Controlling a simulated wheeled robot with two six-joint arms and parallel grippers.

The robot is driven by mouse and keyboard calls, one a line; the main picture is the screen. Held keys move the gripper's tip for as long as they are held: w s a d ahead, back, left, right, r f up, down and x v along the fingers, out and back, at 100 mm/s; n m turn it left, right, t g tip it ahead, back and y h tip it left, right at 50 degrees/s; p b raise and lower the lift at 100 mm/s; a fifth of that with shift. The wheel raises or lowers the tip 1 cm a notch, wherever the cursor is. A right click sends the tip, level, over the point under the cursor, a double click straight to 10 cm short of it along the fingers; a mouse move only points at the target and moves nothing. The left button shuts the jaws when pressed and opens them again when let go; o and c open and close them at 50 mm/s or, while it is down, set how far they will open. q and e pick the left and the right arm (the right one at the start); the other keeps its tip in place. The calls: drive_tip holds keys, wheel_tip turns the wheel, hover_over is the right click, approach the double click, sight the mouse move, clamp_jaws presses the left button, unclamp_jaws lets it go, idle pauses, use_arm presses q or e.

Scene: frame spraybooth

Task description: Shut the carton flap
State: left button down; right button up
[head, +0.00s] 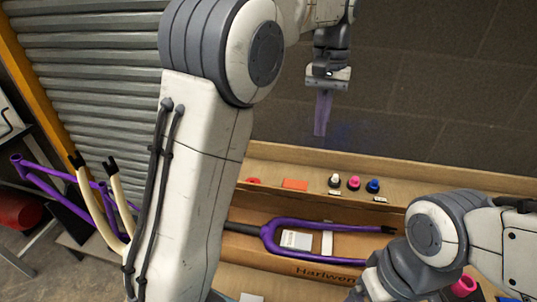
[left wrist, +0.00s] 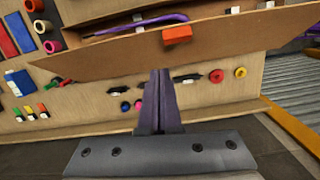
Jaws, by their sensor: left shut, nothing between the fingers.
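The open carton (head: 325,268) lies on the bench with a purple bike fork (head: 290,224) inside; its near side bears printed lettering. A long brown panel, which looks like the carton's flap (head: 345,207), runs along the far side, open. In the left wrist view the flap (left wrist: 110,58) crosses the upper part as a long cardboard sheet, with purple showing beyond it. My left gripper (head: 321,115) points down above and beyond the far side, apart from the flap. Its fingers (left wrist: 158,100) are shut and empty. My right arm is at lower right; its gripper does not show.
Behind the carton are an orange block (head: 294,184), a pink knob (head: 354,183) and a blue knob (head: 373,186). A purple frame (head: 48,178) and a cream fork (head: 88,190) stand left. My left arm covers the carton's left end. A grey wall stands behind.

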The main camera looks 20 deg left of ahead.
use_arm(q)
drive_tip(key=w+a+n, duration=0.1)
drive_tip(key=w+a, duration=0.1)
drive_tip(key=a, duration=0.1)
drive_tip(key=p, duration=0.1)
hover_over(296, 190)
drive_tip(key=w+a, duration=0.1)
drive_tip(key=w, duration=0.4)
wheel_tip(296, 190, down, 10)
drive_tip(key=f, duration=0.1)
drive_tip(key=shift+s+f, duration=0.15)
drive_tip(key=shift+s, duration=0.4)
use_arm(e)
drive_tip(key=shift+w+a+r, duration=0.1)
drive_tip(key=shift+w+r, duration=0.1)
drive_tip(key=shift+r, duration=0.25)
drive_tip(key=shift+w+a+r, duration=0.1)
drive_tip(key=shift+w+r, duration=0.05)
drive_tip(key=shift+r, duration=0.25)
